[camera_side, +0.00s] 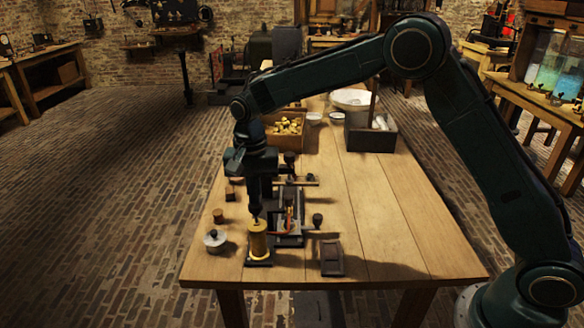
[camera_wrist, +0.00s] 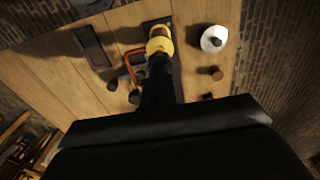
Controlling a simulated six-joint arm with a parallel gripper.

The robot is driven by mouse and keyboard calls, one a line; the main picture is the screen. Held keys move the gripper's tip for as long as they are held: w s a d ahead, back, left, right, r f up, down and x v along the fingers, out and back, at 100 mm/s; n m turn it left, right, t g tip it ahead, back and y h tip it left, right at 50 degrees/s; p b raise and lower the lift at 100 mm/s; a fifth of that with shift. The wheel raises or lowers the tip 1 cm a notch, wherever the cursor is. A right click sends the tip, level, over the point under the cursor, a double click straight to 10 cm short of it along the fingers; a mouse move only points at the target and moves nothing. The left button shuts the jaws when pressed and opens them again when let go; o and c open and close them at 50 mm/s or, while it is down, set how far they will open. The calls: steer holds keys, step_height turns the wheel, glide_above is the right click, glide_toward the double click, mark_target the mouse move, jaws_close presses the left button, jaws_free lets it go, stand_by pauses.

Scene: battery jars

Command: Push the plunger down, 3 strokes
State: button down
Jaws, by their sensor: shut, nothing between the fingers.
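A yellow, brass-coloured upright cylinder (camera_side: 258,243) stands on a small dark base near the table's front left edge. It looks like the plunger unit, and its yellow top also shows in the wrist view (camera_wrist: 160,44). My gripper (camera_side: 256,216) points straight down, shut and empty, with its tip at the top of the cylinder. In the wrist view the closed fingers (camera_wrist: 158,62) reach the near side of the yellow top and cover part of it. I cannot tell whether they touch or how far down the plunger is.
A dark apparatus with a red wire (camera_side: 289,222) stands close right of the cylinder. A round white-and-dark lidded pot (camera_side: 215,241) and a brown cork-like piece (camera_side: 218,215) are at its left. A dark block (camera_side: 332,258) lies further right. The table's right side is clear.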

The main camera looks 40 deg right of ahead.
steer(key=shift+f, duration=0.1)
steer(key=shift+f, duration=1.35)
steer(key=shift+s, duration=0.1)
steer(key=shift+r, duration=0.1)
step_height(320, 180, up, 14)
steer(key=shift+r, duration=0.15)
stand_by(0.5)
step_height(320, 180, up, 2)
steer(key=shift+r, duration=0.15)
stand_by(0.5)
